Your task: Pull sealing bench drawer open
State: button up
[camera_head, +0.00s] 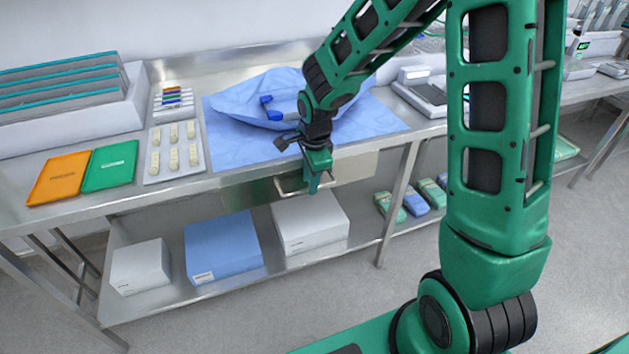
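The sealing bench (232,180) is a steel table across the middle of the head view. Its drawer (350,168) has a pale metal front just under the front edge of the top, with a bar handle (288,187) on it. The drawer front looks about flush with the bench; I cannot tell whether it is slightly out. My gripper (316,184) points down in front of the drawer, over the right part of the handle. It hides that part, so whether the fingers are around the bar or only beside it does not show.
A blue wrap (220,158) lies on the bench behind my gripper. Orange (60,178) and green (110,164) packs and a tray of vials (152,166) lie left. Blue (222,248) and white (310,222) boxes stand on the lower shelf below the drawer. Floor in front is clear.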

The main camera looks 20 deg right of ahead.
jog(key=shift+w+f, duration=0.1)
jog(key=shift+f, duration=0.5)
